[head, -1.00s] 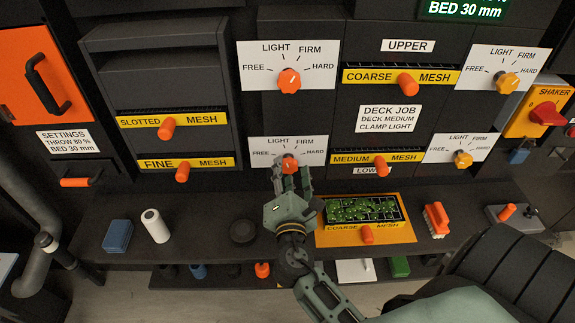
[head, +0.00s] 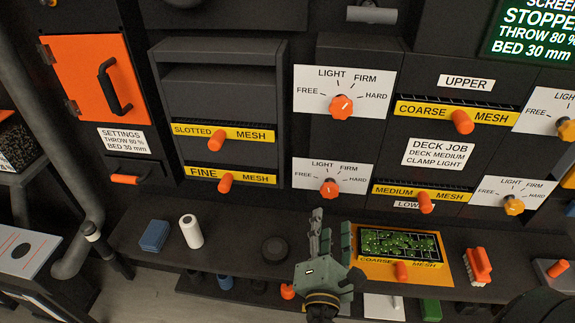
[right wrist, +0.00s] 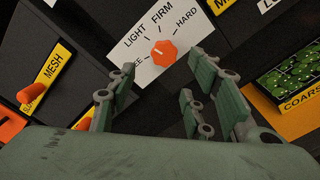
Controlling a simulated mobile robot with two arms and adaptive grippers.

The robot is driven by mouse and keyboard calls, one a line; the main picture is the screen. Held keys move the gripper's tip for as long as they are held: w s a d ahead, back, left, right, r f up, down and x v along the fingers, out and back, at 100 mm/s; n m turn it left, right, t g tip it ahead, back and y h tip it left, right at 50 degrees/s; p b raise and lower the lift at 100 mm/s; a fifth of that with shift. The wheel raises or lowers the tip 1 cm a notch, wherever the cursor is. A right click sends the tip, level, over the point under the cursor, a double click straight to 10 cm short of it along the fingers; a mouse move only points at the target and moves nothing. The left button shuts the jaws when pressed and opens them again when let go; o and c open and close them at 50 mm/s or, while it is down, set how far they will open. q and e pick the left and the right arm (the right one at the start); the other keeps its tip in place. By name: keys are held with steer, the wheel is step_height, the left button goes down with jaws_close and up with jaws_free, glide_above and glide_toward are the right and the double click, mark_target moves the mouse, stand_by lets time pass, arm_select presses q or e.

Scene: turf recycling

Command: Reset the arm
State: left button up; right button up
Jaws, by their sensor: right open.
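My right gripper (head: 331,222) is open and empty, in front of the dark counter and below the lower left orange clamp knob (head: 329,187). Its fingertips are apart from the knob. In the right wrist view the fingers (right wrist: 160,85) stand wide apart, and an orange knob (right wrist: 163,53) on its white dial shows beyond them. The upper left orange knob (head: 341,106) sits on a dial reading FREE, LIGHT, FIRM, HARD. My left gripper is not in view.
A coarse mesh tray (head: 445,277) with green bits lies right of my gripper. A black puck (head: 275,249), white roll (head: 191,231), blue block (head: 154,235) and orange brush (head: 477,267) are also on the counter. A machine with mesh drawers (head: 225,135) rises behind.

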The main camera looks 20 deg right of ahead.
steer(key=s+d+f+m+g+y, duration=0.2)
steer(key=s+d+f+m+g, duration=0.3)
steer(key=s+f+m+g, duration=0.5)
steer(key=s+a+f+m+g+y, duration=0.25)
steer(key=s+a+m+y, duration=0.45)
steer(key=a, duration=0.4)
steer(key=s+a+f+x, duration=0.1)
steer(key=s+x, duration=0.2)
steer(key=x, duration=0.9)
steer(key=s+x, duration=0.3)
steer(key=x, duration=1)
steer(key=s+f+g, duration=0.1)
steer(key=s+f, duration=0.6)
steer(key=f, duration=0.4)
steer(key=shift+d+m+y, duration=0.3)
steer(key=shift+d+y, duration=0.1)
steer(key=shift+d, duration=0.05)
steer(key=shift+g, duration=0.35)
steer(key=s+f, duration=0.2)
steer(key=s, duration=0.1)
steer(key=s+d+f, duration=0.1)
steer(key=s+f, duration=0.1)
steer(key=s, duration=0.2)
steer(key=s+d+f, duration=0.1)
steer(key=s+f, duration=0.2)
steer(key=shift+s, duration=0.3)
